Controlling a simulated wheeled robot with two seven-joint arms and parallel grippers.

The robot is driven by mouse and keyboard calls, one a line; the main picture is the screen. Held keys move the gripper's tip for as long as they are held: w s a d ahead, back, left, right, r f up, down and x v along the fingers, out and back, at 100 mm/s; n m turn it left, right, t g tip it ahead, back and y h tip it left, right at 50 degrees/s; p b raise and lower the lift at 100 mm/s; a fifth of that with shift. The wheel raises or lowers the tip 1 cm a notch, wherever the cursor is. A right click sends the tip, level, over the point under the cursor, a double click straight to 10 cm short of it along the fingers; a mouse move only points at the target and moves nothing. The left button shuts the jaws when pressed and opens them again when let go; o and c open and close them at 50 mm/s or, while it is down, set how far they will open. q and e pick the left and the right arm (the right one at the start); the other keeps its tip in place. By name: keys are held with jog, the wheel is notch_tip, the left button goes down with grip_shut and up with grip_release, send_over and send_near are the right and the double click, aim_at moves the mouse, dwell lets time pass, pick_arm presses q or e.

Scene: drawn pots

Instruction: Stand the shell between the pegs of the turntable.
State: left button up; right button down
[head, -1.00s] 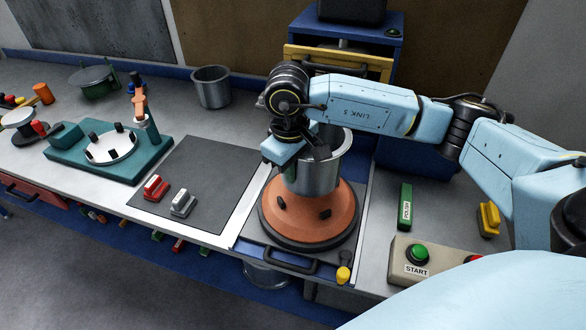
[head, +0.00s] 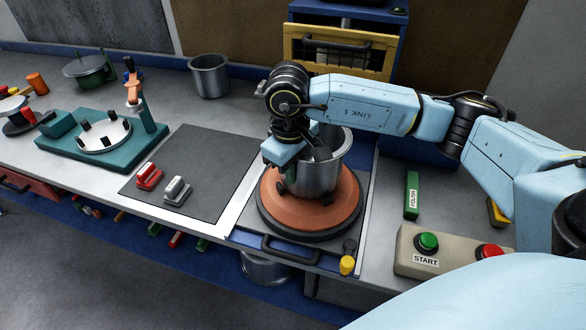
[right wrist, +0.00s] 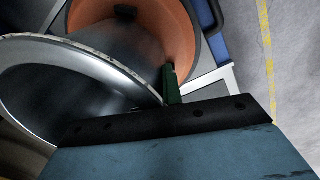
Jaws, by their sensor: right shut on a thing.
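The shell (head: 318,176) is a grey metal pot, upright and open at the top, over the turntable. The turntable (head: 346,208) is an orange disc on a dark base; dark pegs stand on it, and one peg (head: 327,200) shows at the shell's lower front. My right gripper (head: 308,152) is shut on the shell's wall at the rim. The right wrist view shows the shell's rim and inside (right wrist: 85,85), with the orange disc and a peg (right wrist: 125,11) beyond. I cannot tell whether the shell's bottom touches the disc; other pegs are hidden. My left gripper is out of view.
A control box with a green START button (head: 428,241) and a red button stands right. A green POLISH block (head: 411,195) lies behind it. A dark mat (head: 195,170) with red and grey clamps lies left; a teal fixture (head: 100,140) stands beyond. Another metal pot (head: 209,76) stands behind.

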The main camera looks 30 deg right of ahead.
jog(key=shift+f, duration=0.25)
jog(key=shift+r, duration=0.1)
dwell(0.4)
notch_tip(320, 180, up, 4)
jog(key=shift+f+p, duration=0.1)
jog(key=shift+p, duration=0.4)
jog(key=shift+s, duration=0.1)
